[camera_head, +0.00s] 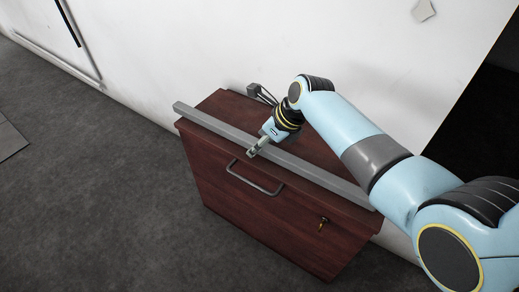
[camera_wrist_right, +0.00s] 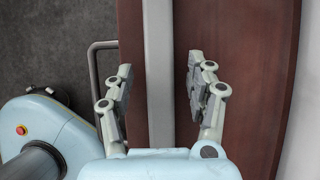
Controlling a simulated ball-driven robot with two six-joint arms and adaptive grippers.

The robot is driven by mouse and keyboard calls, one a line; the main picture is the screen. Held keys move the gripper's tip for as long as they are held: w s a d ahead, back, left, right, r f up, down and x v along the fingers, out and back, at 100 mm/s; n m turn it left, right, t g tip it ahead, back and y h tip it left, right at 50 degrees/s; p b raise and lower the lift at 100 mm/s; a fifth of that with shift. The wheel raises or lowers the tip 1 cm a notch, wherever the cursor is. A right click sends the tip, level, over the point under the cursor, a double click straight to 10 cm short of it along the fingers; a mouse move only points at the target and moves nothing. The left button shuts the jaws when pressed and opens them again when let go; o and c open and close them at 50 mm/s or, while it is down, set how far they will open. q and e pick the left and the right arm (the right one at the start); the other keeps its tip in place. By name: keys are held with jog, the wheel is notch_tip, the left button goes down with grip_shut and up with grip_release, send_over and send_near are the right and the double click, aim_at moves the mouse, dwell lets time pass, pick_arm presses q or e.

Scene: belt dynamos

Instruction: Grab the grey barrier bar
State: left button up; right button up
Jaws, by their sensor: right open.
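The grey barrier bar (camera_head: 212,124) lies along the top of a dark red-brown wooden cabinet (camera_head: 230,200), near its front edge, and sticks out past the left end. My right gripper (camera_head: 254,150) is over the bar near its middle; my arm hides part of the bar behind it. In the right wrist view the bar (camera_wrist_right: 158,60) runs between the two open fingers of my right gripper (camera_wrist_right: 160,85), with a gap on each side. My left gripper is not in view.
A metal handle (camera_head: 254,180) and a key in a lock (camera_head: 323,222) are on the cabinet front. A small dark grey device (camera_head: 260,92) sits at the cabinet's back by the white wall (camera_head: 220,40). The grey floor (camera_head: 100,180) to the left is mostly clear.

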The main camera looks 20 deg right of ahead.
jog(key=shift+r, duration=0.1)
grip_shut()
dwell(0.4)
